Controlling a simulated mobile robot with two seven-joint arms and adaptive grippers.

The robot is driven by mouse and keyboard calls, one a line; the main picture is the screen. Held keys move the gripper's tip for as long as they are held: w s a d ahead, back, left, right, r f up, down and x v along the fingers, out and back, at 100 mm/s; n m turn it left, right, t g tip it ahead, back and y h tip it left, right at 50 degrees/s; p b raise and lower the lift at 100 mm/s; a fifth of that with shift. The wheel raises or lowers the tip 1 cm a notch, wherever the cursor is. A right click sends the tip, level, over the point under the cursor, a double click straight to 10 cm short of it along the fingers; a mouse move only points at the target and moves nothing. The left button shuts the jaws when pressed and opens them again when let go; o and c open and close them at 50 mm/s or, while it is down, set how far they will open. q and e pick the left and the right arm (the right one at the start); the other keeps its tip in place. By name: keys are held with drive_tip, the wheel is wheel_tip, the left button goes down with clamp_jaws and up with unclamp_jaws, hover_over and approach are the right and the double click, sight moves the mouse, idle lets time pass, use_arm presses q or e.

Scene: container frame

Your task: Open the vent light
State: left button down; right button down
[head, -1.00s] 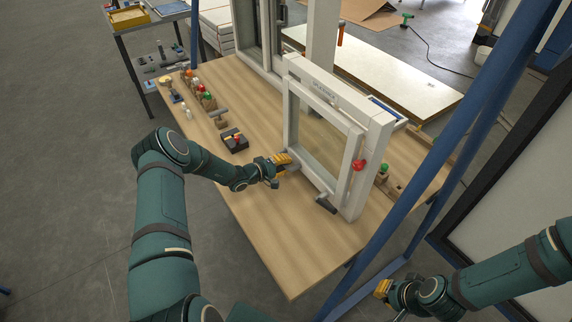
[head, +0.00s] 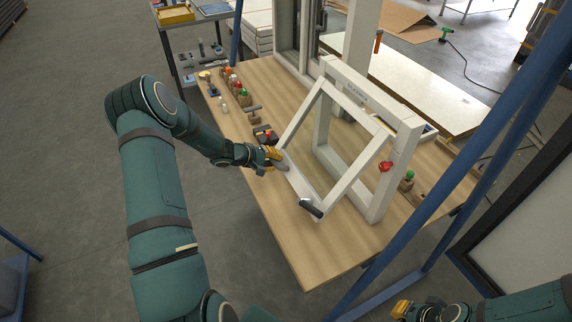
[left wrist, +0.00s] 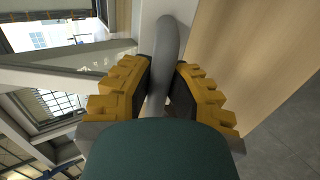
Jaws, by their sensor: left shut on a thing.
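The vent light is a white framed sash (head: 350,186) in a white frame (head: 400,160) standing on the wooden table. Its lower edge is swung out of the frame toward me, and its upper edge stays close to the frame. My left gripper (head: 276,158) is at the sash's lower left corner. In the left wrist view its yellow-padded fingers (left wrist: 160,92) are shut on a grey curved handle (left wrist: 163,65). A second grey handle (head: 311,207) sits at the sash's lower right corner. My right gripper (head: 402,309) is low at right, away from the sash; its finger gap is unclear.
The wooden table (head: 285,248) is bare in front of the sash. Small tools and blocks lie along its left edge, with a black box (head: 265,134) near my left gripper. A red knob (head: 386,166) is on the frame's right side. Blue posts (head: 455,168) slant at right.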

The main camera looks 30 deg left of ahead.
use_arm(q)
drive_tip(key=shift+w+r+v, duration=0.15)
drive_tip(key=shift+r+v, duration=0.05)
drive_tip(key=shift+v, duration=0.85)
drive_tip(key=shift+w+r+v, duration=0.1)
drive_tip(key=shift+r+v, duration=0.1)
drive_tip(key=shift+v, duration=0.85)
drive_tip(key=c, duration=1.1)
unclamp_jaws()
drive_tip(key=shift+s, duration=0.1)
drive_tip(key=shift+o, duration=1.1)
drive_tip(key=v, duration=1.2)
